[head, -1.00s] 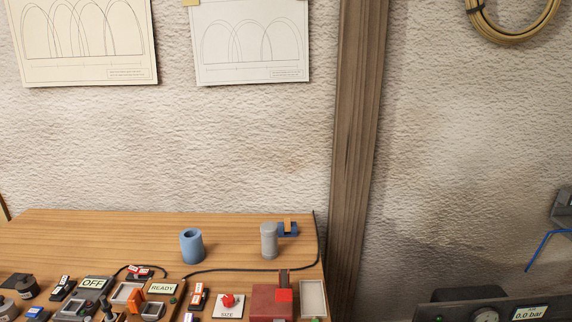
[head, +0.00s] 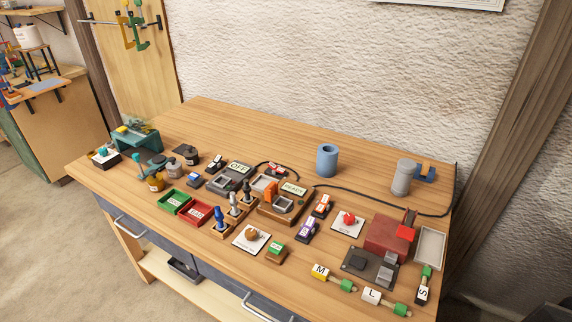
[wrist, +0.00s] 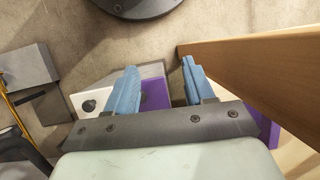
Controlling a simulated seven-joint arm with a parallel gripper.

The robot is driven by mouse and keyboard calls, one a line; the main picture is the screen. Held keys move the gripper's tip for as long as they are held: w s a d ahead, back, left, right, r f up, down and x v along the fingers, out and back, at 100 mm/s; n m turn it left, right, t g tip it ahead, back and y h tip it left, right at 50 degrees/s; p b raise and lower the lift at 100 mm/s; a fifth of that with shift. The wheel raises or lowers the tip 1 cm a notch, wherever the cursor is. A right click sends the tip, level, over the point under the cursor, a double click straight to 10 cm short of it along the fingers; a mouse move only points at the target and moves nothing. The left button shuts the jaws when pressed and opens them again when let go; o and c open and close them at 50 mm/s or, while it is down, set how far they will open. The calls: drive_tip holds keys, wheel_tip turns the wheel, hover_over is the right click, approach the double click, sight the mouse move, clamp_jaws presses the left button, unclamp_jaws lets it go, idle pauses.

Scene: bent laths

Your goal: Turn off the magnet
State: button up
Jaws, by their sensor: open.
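A workbench (head: 270,128) carries several small devices in the head view. One device has an OFF sign (head: 239,168) above a grey unit (head: 222,184). Another device has a READY sign (head: 293,188) and an orange part (head: 271,192) on a wooden base. I cannot tell which device is the magnet or its switch.
A blue cup (head: 327,160) and a grey cylinder (head: 403,177) stand at the back of the bench. Green and red trays (head: 173,202) and a red block (head: 385,235) stand further forward. A black cable (head: 365,194) crosses the top. The back middle is mostly clear.

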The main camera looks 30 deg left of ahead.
drive_tip(key=w+d+r+t+y, duration=0.1)
drive_tip(key=w+r+t, duration=0.1)
drive_tip(key=w+r, duration=0.65)
drive_tip(key=w+r+t, duration=0.3)
drive_tip(key=w, duration=1.1)
drive_tip(key=w+d+r+t+y, duration=0.15)
drive_tip(key=w+r, duration=0.35)
drive_tip(key=w, duration=0.6)
drive_tip(key=w+a+r+n+t+y, duration=0.1)
drive_tip(key=w+r+t, duration=0.2)
drive_tip(key=w+r, duration=0.6)
drive_tip(key=w+a+r+t, duration=0.15)
drive_tip(key=w+r, duration=0.35)
drive_tip(key=r, duration=0.7)
drive_tip(key=w+a+r+n+t+y, duration=0.1)
drive_tip(key=w+r+t, duration=0.2)
drive_tip(key=w+r, duration=0.6)
wheel_tip(320, 180, up, 12)
drive_tip(key=n+g, duration=1)
drive_tip(key=n, duration=0.6)
hover_over(281, 170)
drive_tip(key=d, duration=0.6)
drive_tip(key=shift+h, duration=0.45)
drive_tip(key=x, duration=1.2)
drive_tip(key=shift+w+a+f, duration=0.15)
drive_tip(key=shift+w+f, duration=0.15)
drive_tip(key=shift+f, duration=0.05)
